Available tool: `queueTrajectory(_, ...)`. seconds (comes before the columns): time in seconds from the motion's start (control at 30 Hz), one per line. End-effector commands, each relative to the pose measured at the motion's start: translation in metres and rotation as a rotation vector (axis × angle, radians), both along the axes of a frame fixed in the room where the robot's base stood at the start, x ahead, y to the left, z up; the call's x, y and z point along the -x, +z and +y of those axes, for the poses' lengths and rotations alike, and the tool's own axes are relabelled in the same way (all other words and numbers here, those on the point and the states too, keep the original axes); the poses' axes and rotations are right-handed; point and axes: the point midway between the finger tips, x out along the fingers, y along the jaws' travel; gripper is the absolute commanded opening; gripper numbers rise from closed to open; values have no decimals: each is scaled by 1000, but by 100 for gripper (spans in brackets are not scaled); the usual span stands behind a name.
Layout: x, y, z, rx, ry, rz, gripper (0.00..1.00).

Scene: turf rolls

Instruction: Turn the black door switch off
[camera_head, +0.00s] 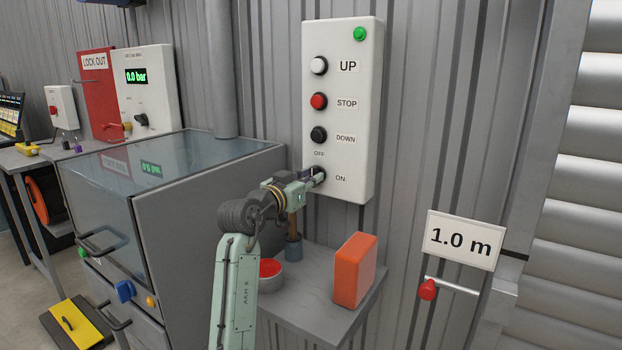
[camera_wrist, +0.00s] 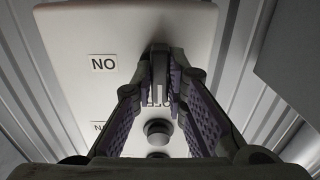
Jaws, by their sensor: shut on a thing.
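The white control box (camera_head: 365,120) hangs on the corrugated wall. It carries a white UP button (camera_head: 319,66), a red STOP button (camera_head: 318,101) and a black DOWN button (camera_head: 318,134). Below them is the black door switch (camera_head: 321,170), between the OFF label above and the ON label at lower right. My gripper (camera_head: 316,178) reaches it from the left and is shut on it. In the wrist view the box is upside down, and my fingertips (camera_wrist: 159,62) close around the switch.
Below the box, a grey shelf (camera_head: 318,306) holds an orange block (camera_head: 355,270), a round red-topped tin (camera_head: 270,275) and a wooden-handled tool (camera_head: 293,235). A grey cabinet (camera_head: 205,200) stands left. A "1.0 m" sign (camera_head: 465,240) and red-knobbed lever (camera_head: 428,289) are right.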

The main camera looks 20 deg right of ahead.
Motion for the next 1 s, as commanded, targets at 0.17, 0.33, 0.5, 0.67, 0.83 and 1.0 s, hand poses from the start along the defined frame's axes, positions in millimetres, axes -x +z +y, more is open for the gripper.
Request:
queueTrajectory(0.17,0,0,0,1,-1,3,0)
queueTrajectory(0.33,0,0,0,2,-1,2,19)
queueTrajectory(0.5,0,0,0,1,-1,2,31)
queueTrajectory(0.67,0,0,0,1,0,1,33)
queueTrajectory(0.83,0,0,1,1,0,0,33)
queueTrajectory(1.0,9,0,13,2,1,0,33)
